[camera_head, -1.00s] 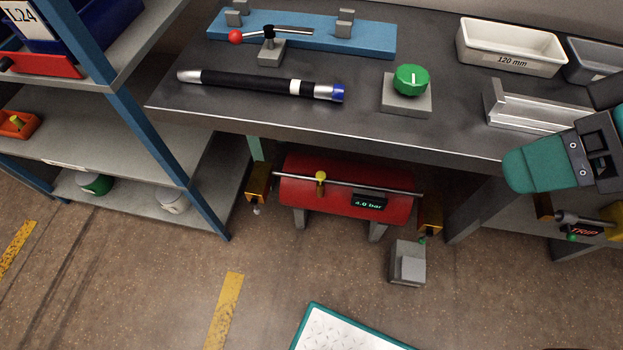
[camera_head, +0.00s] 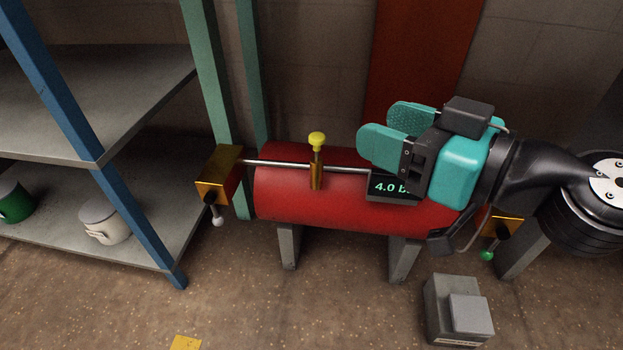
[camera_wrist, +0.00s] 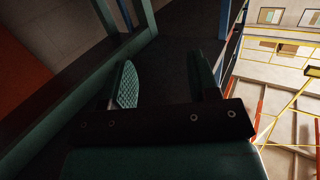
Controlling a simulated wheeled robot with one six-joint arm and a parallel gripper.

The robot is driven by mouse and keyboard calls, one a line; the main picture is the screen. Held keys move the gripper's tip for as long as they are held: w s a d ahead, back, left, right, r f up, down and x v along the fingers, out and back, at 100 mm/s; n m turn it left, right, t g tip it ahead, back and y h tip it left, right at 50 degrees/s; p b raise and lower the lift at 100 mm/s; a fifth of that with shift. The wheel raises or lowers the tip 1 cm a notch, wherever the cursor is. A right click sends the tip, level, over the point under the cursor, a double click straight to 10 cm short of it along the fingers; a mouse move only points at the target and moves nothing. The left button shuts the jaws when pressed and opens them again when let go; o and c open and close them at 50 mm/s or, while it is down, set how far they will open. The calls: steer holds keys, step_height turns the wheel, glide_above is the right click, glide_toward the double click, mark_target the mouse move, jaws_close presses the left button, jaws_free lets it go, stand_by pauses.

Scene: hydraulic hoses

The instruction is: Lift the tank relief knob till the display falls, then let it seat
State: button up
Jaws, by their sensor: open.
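The red tank (camera_head: 310,208) lies on its legs in the head view. The yellow relief knob (camera_head: 317,139) stands upright on a brass stem (camera_head: 317,172) on the pipe along the tank's top. The dark display (camera_head: 392,187) at the tank's right reads 4.0, its right part hidden by my gripper. My gripper (camera_head: 377,130) is open and empty, with teal fingers pointing left, right of the knob and apart from it. The wrist view shows the gripper fingers (camera_wrist: 165,85) spread with nothing between them; knob and tank are not in that view.
Brass valve blocks with levers sit at the tank's left (camera_head: 219,175) and right (camera_head: 501,225) ends. A blue-post shelf (camera_head: 130,205) with pots stands at left. A green post (camera_head: 207,75) rises behind the left valve. A grey box (camera_head: 457,308) is on the floor.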

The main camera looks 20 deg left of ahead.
mark_target(312, 134)
steer(key=w+f+m+t+b, duration=0.2)
steer(key=w+f+t+b, duration=0.2)
steer(key=f+b, duration=0.6)
steer(key=shift+h, duration=0.4)
steer(key=shift+f+p+x, duration=0.4)
steer(key=shift+p+x, duration=1.9)
steer(key=shift+x, duration=0.55)
steer(key=shift+f+p+x, duration=0.35)
steer(key=shift+p+x, duration=2)
steer(key=shift+x, duration=0.45)
steer(key=shift+f+p+x, duration=0.4)
steer(key=shift+p+x, duration=1.9)
steer(key=shift+x, duration=0.55)
